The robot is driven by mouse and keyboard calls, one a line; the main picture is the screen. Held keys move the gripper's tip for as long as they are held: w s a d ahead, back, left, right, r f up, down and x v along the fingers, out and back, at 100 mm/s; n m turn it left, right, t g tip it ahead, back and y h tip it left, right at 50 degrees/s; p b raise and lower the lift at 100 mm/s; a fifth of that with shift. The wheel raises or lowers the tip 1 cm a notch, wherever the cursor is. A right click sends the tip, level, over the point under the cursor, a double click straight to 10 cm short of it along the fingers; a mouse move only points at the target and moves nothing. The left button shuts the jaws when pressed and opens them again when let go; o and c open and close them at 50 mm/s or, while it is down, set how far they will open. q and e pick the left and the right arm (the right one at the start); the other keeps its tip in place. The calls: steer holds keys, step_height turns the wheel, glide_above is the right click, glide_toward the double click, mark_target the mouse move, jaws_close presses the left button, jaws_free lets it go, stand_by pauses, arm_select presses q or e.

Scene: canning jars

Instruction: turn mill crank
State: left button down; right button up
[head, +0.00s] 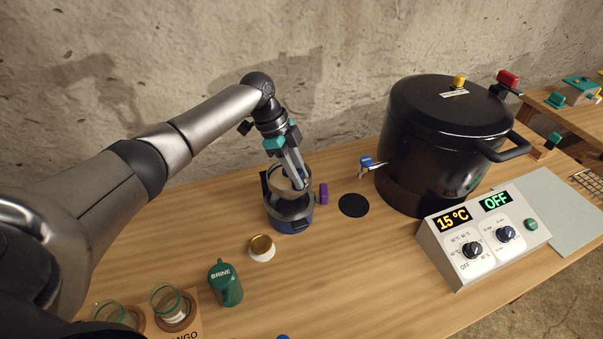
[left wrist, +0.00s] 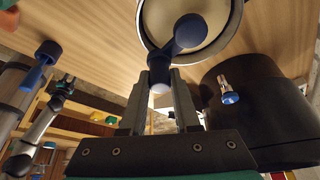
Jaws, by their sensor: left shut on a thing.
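The mill (head: 290,213) stands on the wooden table, with a pale-lined bowl on top and a dark blue body. My left gripper (head: 299,182) reaches down into the bowl from above. In the left wrist view its fingers (left wrist: 164,80) are closed around the crank's knob end. The fingers hide part of the bowl in the head view. My right gripper is not in view.
A large black pot (head: 425,150) with a blue-handled tap (head: 367,162) stands right of the mill, behind a control box (head: 485,237). A purple piece (head: 323,193), black disc (head: 353,205), gold-topped white item (head: 261,250), green BRINE jug (head: 226,286) and glass jars (head: 168,303) are nearby.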

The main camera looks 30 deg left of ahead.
arm_select(q)
steer(key=shift+s+a+m, duration=0.1)
steer(key=shift+s+m, duration=0.05)
steer(key=shift+m, duration=0.25)
steer(key=c, duration=0.6)
jaws_free()
steer(key=shift+r, duration=0.1)
steer(key=v, duration=1.5)
steer(key=shift+w, duration=0.25)
steer(key=shift+r, duration=0.1)
